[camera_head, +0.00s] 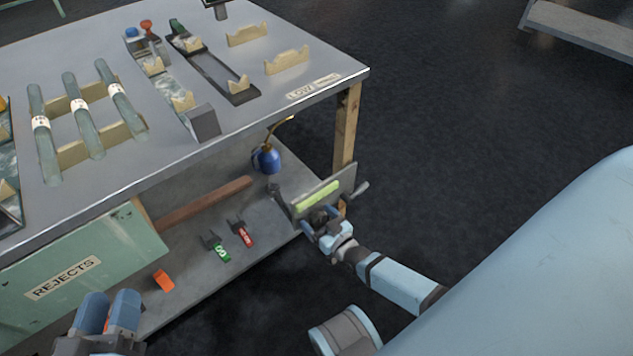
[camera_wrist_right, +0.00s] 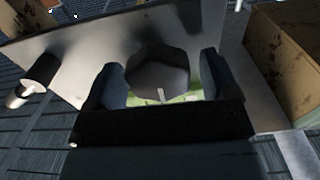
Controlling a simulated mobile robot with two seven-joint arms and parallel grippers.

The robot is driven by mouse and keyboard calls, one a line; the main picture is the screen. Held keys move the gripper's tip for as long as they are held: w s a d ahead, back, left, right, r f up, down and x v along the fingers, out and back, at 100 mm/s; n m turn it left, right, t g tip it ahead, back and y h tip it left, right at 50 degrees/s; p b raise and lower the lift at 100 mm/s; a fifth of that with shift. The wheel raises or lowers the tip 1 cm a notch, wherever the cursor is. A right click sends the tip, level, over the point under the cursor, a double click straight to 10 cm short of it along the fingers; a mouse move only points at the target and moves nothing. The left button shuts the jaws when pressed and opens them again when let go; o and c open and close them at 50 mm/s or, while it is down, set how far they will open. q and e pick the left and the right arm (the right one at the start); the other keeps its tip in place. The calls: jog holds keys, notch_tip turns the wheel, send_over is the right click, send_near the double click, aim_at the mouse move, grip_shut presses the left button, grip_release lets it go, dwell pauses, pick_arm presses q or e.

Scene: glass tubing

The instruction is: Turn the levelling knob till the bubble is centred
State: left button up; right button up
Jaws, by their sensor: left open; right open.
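A grey upright plate (camera_head: 338,190) with a yellow-green level vial (camera_head: 318,194) stands at the right end of the lower shelf; I cannot make out the bubble. My right gripper (camera_head: 318,217) is at the front of this plate, below the vial. In the right wrist view, a dark faceted knob (camera_wrist_right: 157,72) sits between the two fingers of the right gripper (camera_wrist_right: 160,85). The fingers are open, one on each side of the knob; gaps show beside it. Green shows behind the knob. My left gripper (camera_head: 108,305) is open and empty at the lower left.
A small cylindrical handle (camera_wrist_right: 38,72) sticks out beside the plate. A wooden table leg (camera_head: 346,125) stands just behind. The lower shelf (camera_head: 190,265) holds a blue oil can (camera_head: 266,158) and tagged tools. Glass tubes (camera_head: 83,115) rest on the tabletop.

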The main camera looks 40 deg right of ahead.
jog(key=c, duration=0.9)
